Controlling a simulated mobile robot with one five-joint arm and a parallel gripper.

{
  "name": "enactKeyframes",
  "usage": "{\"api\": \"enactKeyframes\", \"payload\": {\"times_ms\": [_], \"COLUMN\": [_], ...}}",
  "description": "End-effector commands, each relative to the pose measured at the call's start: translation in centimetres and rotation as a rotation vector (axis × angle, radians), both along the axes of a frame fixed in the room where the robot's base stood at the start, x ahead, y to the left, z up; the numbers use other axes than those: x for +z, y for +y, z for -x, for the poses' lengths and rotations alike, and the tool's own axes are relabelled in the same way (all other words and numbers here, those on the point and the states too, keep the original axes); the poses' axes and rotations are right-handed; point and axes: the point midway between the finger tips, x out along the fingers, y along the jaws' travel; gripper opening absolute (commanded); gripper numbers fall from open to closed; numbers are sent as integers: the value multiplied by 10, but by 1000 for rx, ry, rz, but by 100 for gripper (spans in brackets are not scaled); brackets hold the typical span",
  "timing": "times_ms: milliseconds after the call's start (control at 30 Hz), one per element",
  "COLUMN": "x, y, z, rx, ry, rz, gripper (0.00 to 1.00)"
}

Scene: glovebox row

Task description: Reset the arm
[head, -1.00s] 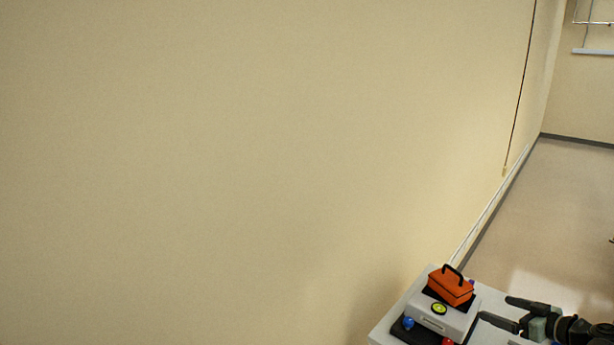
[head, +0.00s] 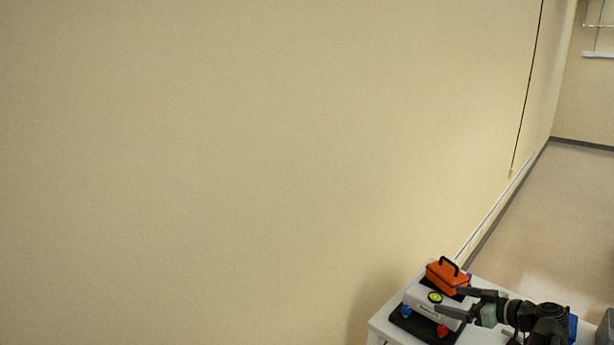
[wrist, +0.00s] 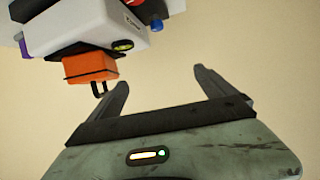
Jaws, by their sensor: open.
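My gripper (head: 447,301) is at the lower right of the head view, its two dark fingers pointing left. It is open, and nothing shows between the fingers. In the head view the fingers overlap the right side of a white box (head: 421,304); I cannot tell whether they touch it. In the wrist view the open fingers (wrist: 160,77) stand apart against bare wall. There the white box (wrist: 65,25) appears upside down at the upper left, beyond the left finger. My arm extends to the right of the gripper in the head view.
An orange case (head: 446,276) with a black handle sits on the white box. The box has a yellow-green round dial (head: 435,297), with a blue knob (head: 406,311) and a red knob (head: 442,330) in front, on a white table (head: 382,326). A beige wall fills the left; open floor lies right.

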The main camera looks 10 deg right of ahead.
Motion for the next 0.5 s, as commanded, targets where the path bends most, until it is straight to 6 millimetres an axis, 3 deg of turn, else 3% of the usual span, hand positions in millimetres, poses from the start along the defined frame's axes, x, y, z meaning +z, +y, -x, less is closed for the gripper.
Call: {"api": "enactKeyframes", "payload": {"times_ms": [167, 267, 300, 400, 500], "x": [-9, -22, -31, -53, -77], "y": [89, 164, 199, 281, 349], "z": [-43, -65, -70, -72, -62], "rx": [156, 284, 338, 452, 516], "ry": [30, 82, 119, 242, 391], "rz": [26, 65, 80, 119, 164], "gripper": [94, 94, 94, 94, 94]}}
